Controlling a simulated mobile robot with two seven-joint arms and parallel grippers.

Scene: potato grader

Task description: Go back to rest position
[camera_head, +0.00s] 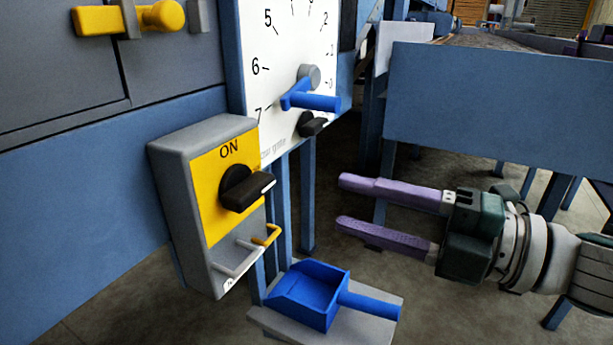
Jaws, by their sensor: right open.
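My right gripper (340,202) comes in from the right with two purple fingers held apart and nothing between them. It is in free air, right of the grey and yellow switch box and above and right of the blue scoop. My left gripper is not in view.
A switch box (200,275) with a black knob (246,187) stands by the blue machine wall (60,230). A dial (285,50) has a blue lever (315,102). A blue scoop (305,290) lies on a grey plate (360,330). A blue panel (490,105) stands behind my right arm.

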